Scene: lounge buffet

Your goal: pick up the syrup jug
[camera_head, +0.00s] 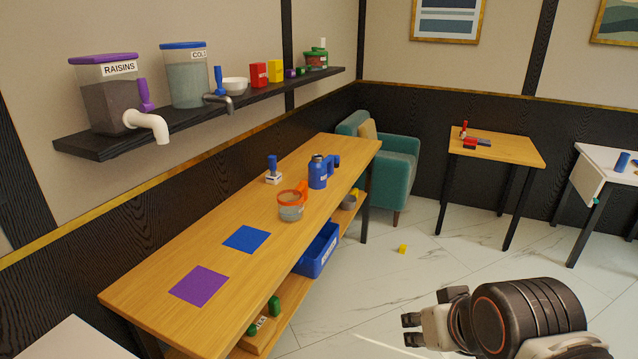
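A blue jug (318,173) with a dark top and a blue handle on its right side stands upright on the long wooden buffet table (150,287), near its far end. I take it for the syrup jug; its label is too small to read. My gripper (411,330) is at the lower right, over the floor and well apart from the table and the jug. Its fingertips are apart with nothing between them.
An orange-rimmed clear container (291,207) stands just in front of the jug, and a blue-handled stamp-like item (273,172) to its left. A wall shelf (190,121) with dispensers hangs above. A blue bin (318,252) sits below. Floor between gripper and table is clear.

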